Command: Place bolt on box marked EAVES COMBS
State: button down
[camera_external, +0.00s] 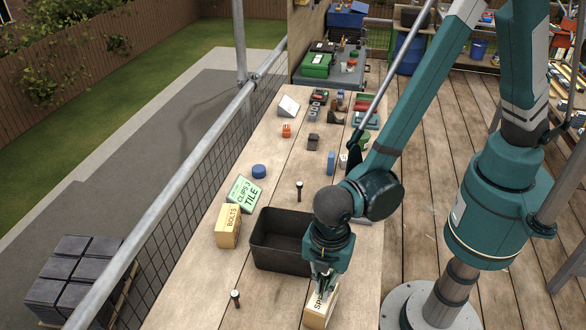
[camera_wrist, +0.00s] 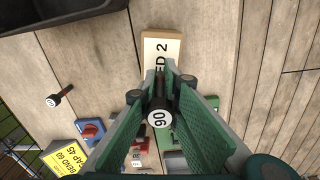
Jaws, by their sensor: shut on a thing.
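My gripper (camera_external: 323,284) is low over the near end of the bench. In the wrist view a box (camera_wrist: 161,47) shows "ED 2" beyond the fingertips. I cannot tell whether the bolt touches it. No label reading EAVES COMBS is legible in either view.
A black open bin (camera_external: 262,258) stands left of my gripper. A box marked BOLTS (camera_external: 228,226) and a green CLIPS 3 TILE box (camera_external: 244,193) are further left. Loose bolts stand near the bin (camera_external: 299,190) and at the near edge (camera_external: 235,299). A rail (camera_external: 205,125) borders the bench.

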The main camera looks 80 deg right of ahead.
jog(key=shift+f, duration=0.15)
jog(key=c, duration=2.6)
grip_release()
jog(key=shift+o, duration=0.2)
jog(key=shift+r, duration=0.25)
jog(key=shift+r+b, duration=0.4)
jog(key=shift+r, duration=5.5)
